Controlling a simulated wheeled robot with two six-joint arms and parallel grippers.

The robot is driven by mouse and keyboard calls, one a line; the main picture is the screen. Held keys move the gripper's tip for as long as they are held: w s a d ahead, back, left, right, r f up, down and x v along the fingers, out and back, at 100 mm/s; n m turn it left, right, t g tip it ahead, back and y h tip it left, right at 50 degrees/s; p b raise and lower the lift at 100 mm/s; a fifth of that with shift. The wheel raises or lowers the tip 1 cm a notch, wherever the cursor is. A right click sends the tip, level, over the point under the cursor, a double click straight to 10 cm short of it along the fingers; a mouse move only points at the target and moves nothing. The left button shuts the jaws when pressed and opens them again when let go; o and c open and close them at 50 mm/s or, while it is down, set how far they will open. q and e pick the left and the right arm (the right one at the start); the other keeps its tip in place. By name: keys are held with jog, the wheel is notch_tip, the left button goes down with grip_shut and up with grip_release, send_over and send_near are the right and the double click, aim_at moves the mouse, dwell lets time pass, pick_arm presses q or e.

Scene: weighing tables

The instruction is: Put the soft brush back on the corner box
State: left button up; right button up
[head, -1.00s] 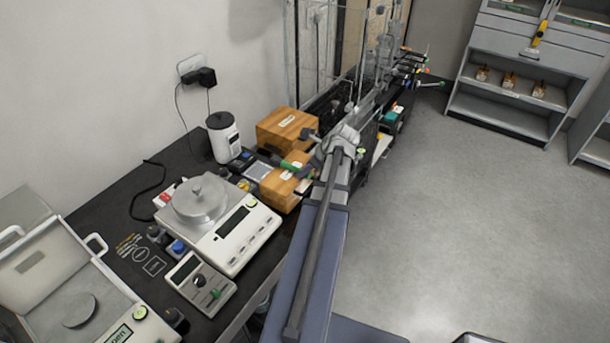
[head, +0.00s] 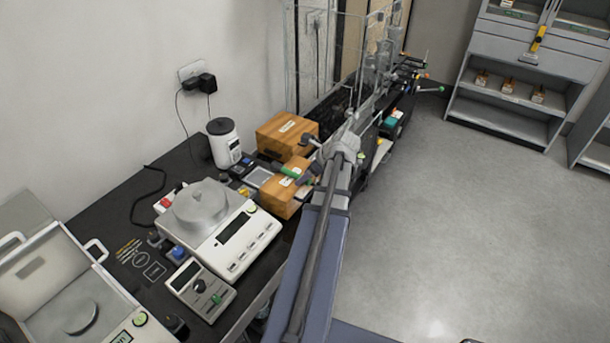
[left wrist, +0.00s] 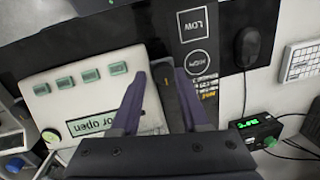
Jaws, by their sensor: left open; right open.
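The soft brush (head: 289,171) appears as a green-handled piece with a dark end on the top of the front wooden box (head: 279,199). Its bristles are too small to make out. A second wooden box (head: 285,133) stands behind; I cannot tell which is the corner box. My right gripper (head: 313,154) is open, just right of the brush; whether it touches the brush is unclear. My left gripper (left wrist: 158,72) is open and empty above a pale instrument panel (left wrist: 85,95) in the left wrist view, and is outside the head view.
A balance (head: 235,240) with a metal pan, a small meter (head: 200,288) and a white canister (head: 223,143) crowd the dark table left of the boxes. Clear upright panels (head: 355,50) stand behind my right gripper. Open floor (head: 450,200) lies right.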

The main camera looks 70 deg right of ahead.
jog(key=p+v, duration=0.9)
jog(key=v, duration=0.2)
jog(key=shift+s+r, duration=0.15)
jog(key=shift+r, duration=0.1)
jog(key=shift+a, duration=0.1)
dwell(1.0)
